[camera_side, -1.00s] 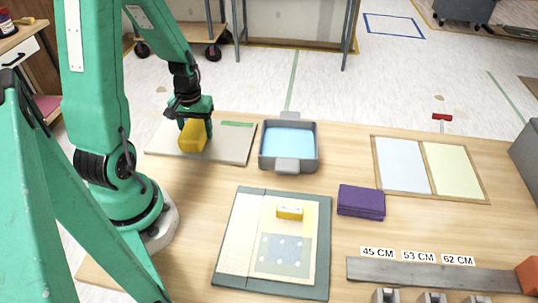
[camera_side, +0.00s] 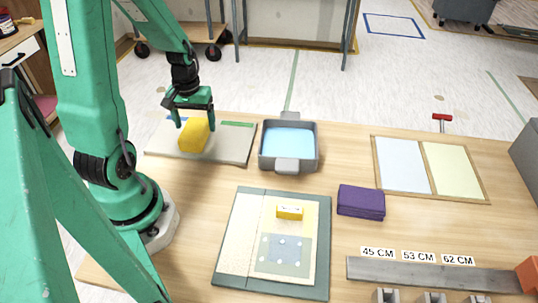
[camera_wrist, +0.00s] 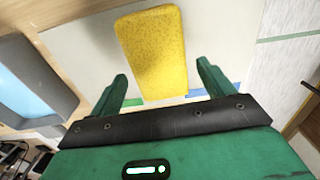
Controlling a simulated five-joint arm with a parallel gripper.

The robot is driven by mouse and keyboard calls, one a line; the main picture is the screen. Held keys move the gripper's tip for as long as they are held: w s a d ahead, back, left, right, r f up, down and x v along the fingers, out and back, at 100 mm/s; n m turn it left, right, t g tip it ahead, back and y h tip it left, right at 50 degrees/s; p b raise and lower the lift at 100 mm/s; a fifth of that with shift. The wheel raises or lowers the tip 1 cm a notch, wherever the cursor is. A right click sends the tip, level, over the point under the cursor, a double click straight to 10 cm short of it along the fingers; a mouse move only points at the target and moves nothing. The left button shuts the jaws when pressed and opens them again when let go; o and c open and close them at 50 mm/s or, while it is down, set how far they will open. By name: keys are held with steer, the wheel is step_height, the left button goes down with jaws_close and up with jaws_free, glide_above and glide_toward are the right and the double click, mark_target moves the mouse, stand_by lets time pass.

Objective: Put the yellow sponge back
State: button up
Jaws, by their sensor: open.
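The yellow sponge (camera_side: 195,134) rests on the pale board (camera_side: 230,147) at the back left of the table. It also shows in the wrist view (camera_wrist: 153,52), lying just beyond my fingertips. My gripper (camera_side: 194,117) is above the sponge, open and empty. In the wrist view my two green fingers (camera_wrist: 163,80) are spread apart, with the sponge's near end between and ahead of them. Coloured strips, green and blue, show on the board by the sponge.
A grey tray with blue liquid (camera_side: 289,170) stands right of the board. A purple folded cloth (camera_side: 361,201), a green mat (camera_side: 232,248) with a small yellow block (camera_side: 289,212), and a framed panel (camera_side: 427,193) lie nearer or to the right. Bare table lies between them.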

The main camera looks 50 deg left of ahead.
mark_target(196, 125)
steer(key=shift+w+r, duration=0.1)
steer(key=shift+r, duration=2.35)
steer(key=shift+w+d+r, duration=0.2)
steer(key=shift+d+r, duration=0.1)
steer(key=shift+r, duration=0.15)
steer(key=s+d+r+m+t, duration=0.2)
steer(key=d+r+m+t, duration=0.3)
steer(key=d+r+m, duration=0.4)
steer(key=d+r, duration=0.5)
steer(key=d, duration=0.3)
steer(key=shift+d+r+t, duration=0.25)
steer(key=shift+d+t, duration=0.05)
